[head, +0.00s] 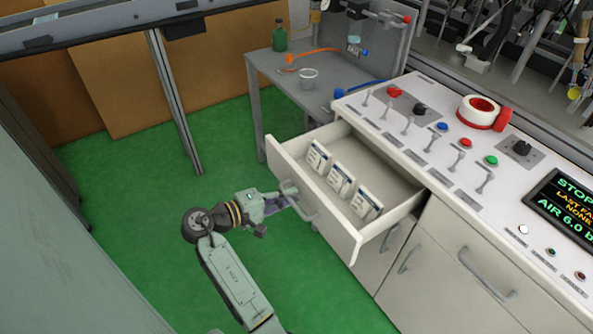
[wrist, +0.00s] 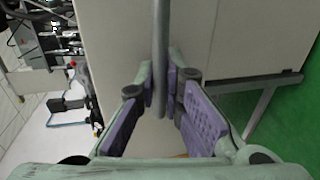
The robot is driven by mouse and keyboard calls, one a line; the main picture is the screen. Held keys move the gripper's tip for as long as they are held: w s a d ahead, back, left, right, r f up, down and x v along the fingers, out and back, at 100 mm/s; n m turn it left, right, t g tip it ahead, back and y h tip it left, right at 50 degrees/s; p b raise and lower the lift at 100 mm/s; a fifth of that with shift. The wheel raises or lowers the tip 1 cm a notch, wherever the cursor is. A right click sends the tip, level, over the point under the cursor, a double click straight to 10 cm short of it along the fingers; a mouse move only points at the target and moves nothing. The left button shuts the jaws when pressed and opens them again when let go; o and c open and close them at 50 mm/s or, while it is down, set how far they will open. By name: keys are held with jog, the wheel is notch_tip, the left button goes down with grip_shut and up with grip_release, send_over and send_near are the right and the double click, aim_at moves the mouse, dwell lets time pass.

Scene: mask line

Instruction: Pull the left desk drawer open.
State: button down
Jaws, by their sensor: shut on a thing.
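The left desk drawer (head: 310,206) is pulled out from the white desk in the head view, with its inside showing. Several small white packets (head: 341,179) stand in a row in it. My gripper (head: 288,196) is at the drawer's front and shut on its grey bar handle (head: 303,209). In the wrist view, the purple finger pads of my gripper (wrist: 160,98) are on both sides of the handle bar (wrist: 160,50). The drawer front (wrist: 112,50) is behind the bar.
The desk top (head: 440,150) carries switches, coloured buttons, a tape roll (head: 481,110) and a display (head: 562,205). A closed drawer (head: 465,265) is to the right. A grey side table (head: 268,72) stands behind. Green floor (head: 140,190) is clear on the left.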

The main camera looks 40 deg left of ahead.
jog(key=shift+s+a, duration=0.1)
jog(key=shift+s, duration=0.1)
jog(key=c, duration=2)
grip_release()
jog(key=shift+o, duration=0.2)
jog(key=v, duration=1.2)
